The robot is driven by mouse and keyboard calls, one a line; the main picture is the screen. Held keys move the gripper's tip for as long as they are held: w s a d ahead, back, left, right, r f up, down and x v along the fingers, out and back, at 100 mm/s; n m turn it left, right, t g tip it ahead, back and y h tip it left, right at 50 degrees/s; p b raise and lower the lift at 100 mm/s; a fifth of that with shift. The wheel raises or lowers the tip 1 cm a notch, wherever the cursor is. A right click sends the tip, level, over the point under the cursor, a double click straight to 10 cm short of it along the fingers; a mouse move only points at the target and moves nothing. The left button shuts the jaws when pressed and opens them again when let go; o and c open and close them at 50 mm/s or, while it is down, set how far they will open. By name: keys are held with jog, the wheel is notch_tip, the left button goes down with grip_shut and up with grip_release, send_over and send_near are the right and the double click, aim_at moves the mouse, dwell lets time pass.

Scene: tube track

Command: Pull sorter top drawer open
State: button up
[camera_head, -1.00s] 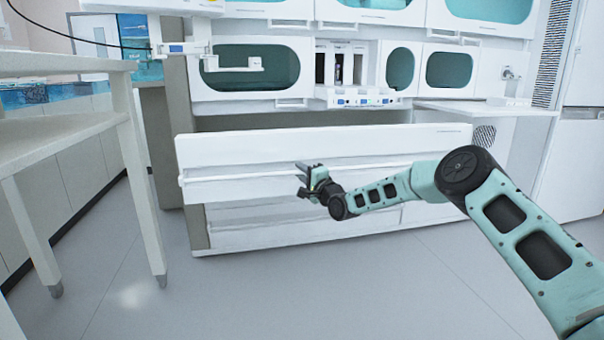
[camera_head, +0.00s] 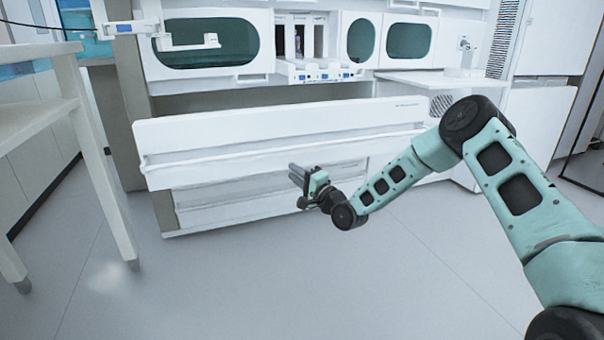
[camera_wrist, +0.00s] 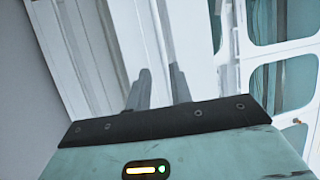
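The sorter's top drawer (camera_head: 285,122) is a long white front with a full-width handle bar (camera_head: 225,157). It stands out from the cabinet, with a dark gap above and behind it. A lower white drawer front (camera_head: 230,207) sits beneath. In the head view my gripper (camera_head: 293,184) is in front of and a little below the handle bar, apparently apart from it. In the wrist view its two grey fingers (camera_wrist: 158,85) are spread with nothing between them. White drawer panels and rails (camera_wrist: 90,50) show beyond the fingertips.
A white table (camera_head: 45,110) with legs stands on the left. Above the drawer is the sorter's upper body with dark oval windows (camera_head: 210,42) and a small panel with blue labels (camera_head: 320,75). The grey floor (camera_head: 220,285) in front is clear.

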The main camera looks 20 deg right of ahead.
jog(key=shift+v, duration=1.25)
jog(key=s+a+r+n+g+y, duration=0.1)
jog(key=s+a+n+g, duration=0.15)
jog(key=a, duration=0.35)
jog(key=s+a+n+g, duration=0.2)
jog(key=a+n+g, duration=0.15)
jog(key=a, duration=0.25)
jog(key=s+a+r+n+g+h, duration=0.15)
jog(key=s+a+n+g, duration=0.4)
jog(key=s, duration=0.55)
jog(key=s+d+r+n+g+h, duration=0.2)
jog(key=s+n, duration=0.1)
jog(key=s, duration=0.9)
jog(key=s+d+r+n+g+h, duration=0.1)
jog(key=s+r+n+g+h, duration=0.15)
jog(key=s, duration=0.85)
jog(key=s+d+r+n+g+h, duration=0.1)
jog(key=s+d+n+g+h, duration=0.15)
jog(key=s, duration=0.95)
notch_tip(320, 180, up, 38)
jog(key=w+p, duration=0.1)
jog(key=p, duration=3.7)
jog(key=shift+a+f+n+p, duration=0.2)
jog(key=shift+a+n+p, duration=0.15)
jog(key=shift+a, duration=0.1)
jog(key=shift+w, duration=0.15)
